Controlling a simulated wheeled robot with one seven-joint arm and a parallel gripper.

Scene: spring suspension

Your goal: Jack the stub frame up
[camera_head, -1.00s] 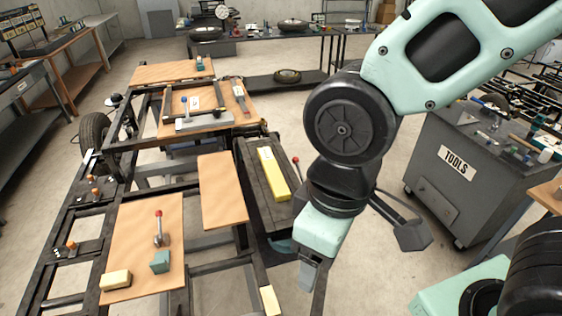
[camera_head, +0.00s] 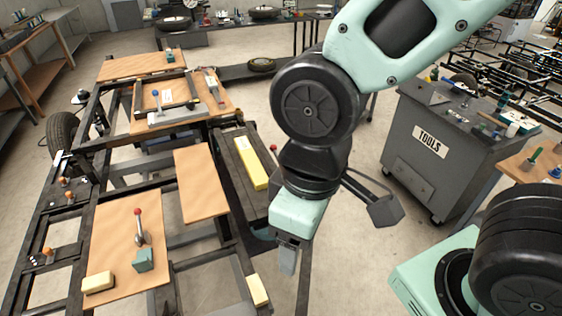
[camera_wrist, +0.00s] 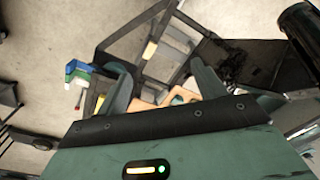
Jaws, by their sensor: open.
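The black stub frame (camera_head: 70,190) stands at the left of the head view with wooden boards on it. A red-knobbed lever (camera_head: 138,225) stands upright on the front board, beside a teal block (camera_head: 143,260). Another red-knobbed lever (camera_head: 274,155) shows at the right edge of a dark box, partly hidden by my arm. I cannot tell which part is the jack. My gripper (camera_head: 287,262) hangs just right of the frame, apart from both levers. In the wrist view its two fingers (camera_wrist: 160,86) are spread with nothing held between them.
A yellow bar (camera_head: 251,164) lies on the dark box (camera_head: 228,165). A cream block (camera_head: 98,282) lies on the front board (camera_head: 115,235). A grey tool cabinet (camera_head: 430,165) stands at the right. Bare floor lies between my gripper and the cabinet.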

